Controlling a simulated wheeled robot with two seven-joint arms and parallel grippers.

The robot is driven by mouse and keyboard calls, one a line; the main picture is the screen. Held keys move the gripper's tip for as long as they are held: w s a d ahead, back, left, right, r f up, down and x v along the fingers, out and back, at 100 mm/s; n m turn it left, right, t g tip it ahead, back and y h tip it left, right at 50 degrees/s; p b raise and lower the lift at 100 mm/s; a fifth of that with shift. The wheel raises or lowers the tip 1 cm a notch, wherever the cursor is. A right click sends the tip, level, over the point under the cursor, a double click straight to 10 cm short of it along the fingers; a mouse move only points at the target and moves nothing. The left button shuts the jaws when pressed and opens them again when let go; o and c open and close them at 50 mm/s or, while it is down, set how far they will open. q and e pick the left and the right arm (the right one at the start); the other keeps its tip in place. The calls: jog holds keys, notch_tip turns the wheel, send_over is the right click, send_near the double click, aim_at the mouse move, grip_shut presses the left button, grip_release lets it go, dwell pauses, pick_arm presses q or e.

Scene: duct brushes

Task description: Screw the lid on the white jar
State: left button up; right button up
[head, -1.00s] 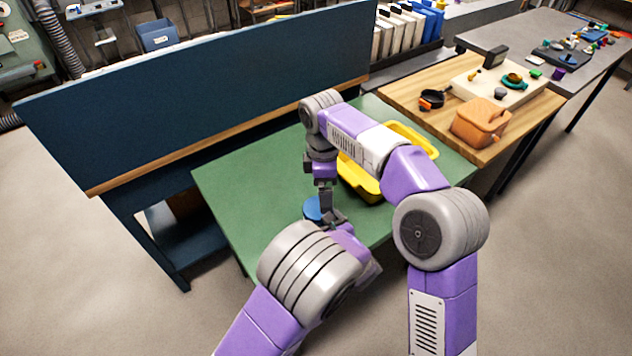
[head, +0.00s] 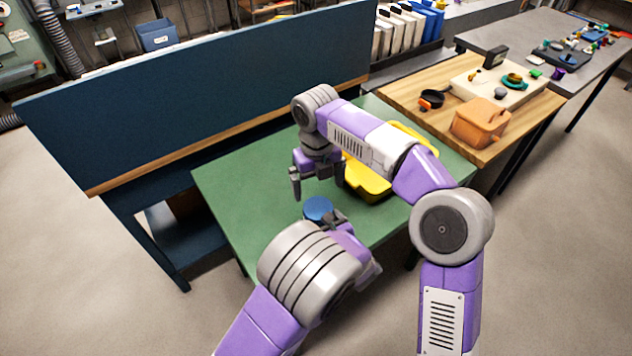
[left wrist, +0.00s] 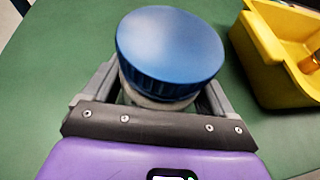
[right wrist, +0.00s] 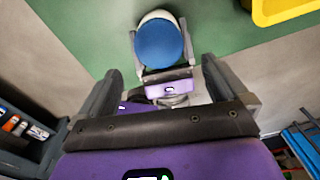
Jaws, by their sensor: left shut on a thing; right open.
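The blue lid (head: 318,208) sits on top of the white jar; it also shows in the left wrist view (left wrist: 170,45) and right wrist view (right wrist: 159,44). The jar (right wrist: 154,16) is mostly hidden under the lid, with a pale rim showing past it. I cannot tell how tightly the lid is seated. My left gripper (left wrist: 162,92) is shut around the jar below the lid. Its fingers are mostly hidden in the head view. My right gripper (head: 318,188) is open and empty above the lid, apart from it, fingers pointing down.
A yellow bin (head: 368,183) stands on the green table (head: 240,190) to the right of the jar, partly behind my right arm. The green surface left of the jar is clear.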

aim_at(316, 207)
jog(key=shift+a+r+n, duration=0.2)
jog(key=shift+a+n, duration=0.05)
jog(key=shift+n, duration=0.95)
jog(key=shift+f, duration=0.15)
notch_tip(316, 207, down, 8)
jog(key=shift+s+r, duration=0.1)
